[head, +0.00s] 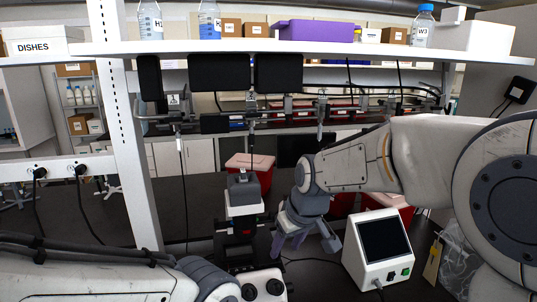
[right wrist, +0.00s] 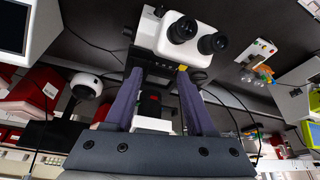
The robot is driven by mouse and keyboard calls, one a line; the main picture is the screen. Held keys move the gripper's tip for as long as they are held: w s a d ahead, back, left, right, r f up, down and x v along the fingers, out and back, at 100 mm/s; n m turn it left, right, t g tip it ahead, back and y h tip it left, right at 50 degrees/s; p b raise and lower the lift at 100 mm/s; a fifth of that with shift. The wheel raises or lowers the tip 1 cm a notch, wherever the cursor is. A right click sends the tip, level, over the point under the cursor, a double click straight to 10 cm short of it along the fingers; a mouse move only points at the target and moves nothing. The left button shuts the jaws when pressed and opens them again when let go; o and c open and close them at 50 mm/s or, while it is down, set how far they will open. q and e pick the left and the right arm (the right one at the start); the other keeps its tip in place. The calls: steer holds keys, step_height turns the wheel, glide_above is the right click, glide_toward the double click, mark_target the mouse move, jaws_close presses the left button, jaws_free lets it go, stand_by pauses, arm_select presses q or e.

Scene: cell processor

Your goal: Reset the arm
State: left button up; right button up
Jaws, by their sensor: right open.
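My right arm comes in from the right in the head view and bends down over the bench. Its grey gripper (head: 303,246) hangs between a microscope (head: 262,287) and a white box with a dark screen (head: 385,238). In the right wrist view the two purple-grey fingers of this gripper (right wrist: 160,72) stand apart with nothing held. The microscope (right wrist: 190,30) shows beyond and between the fingers, and I cannot tell how far off it is. My left arm lies along the lower left of the head view. Its gripper does not show.
A shelf (head: 300,47) with bottles and boxes spans above the bench, held by a white post (head: 133,130) at left. Red bins (head: 250,162) stand behind the microscope. A clear bag (head: 458,262) lies at right. The dark bench left of the microscope looks clear.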

arm_select(q)
step_height(320, 180, down, 14)
steer(key=b, duration=1.3)
steer(key=shift+w+f, duration=0.15)
steer(key=shift+w, duration=0.1)
arm_select(e)
steer(key=s+f+g, duration=0.2)
steer(key=s+f, duration=0.8)
steer(key=s, duration=0.3)
steer(key=s+f+n+g+h, duration=0.1)
steer(key=s+f, duration=0.9)
steer(key=s, duration=0.3)
steer(key=shift+d+g, duration=0.4)
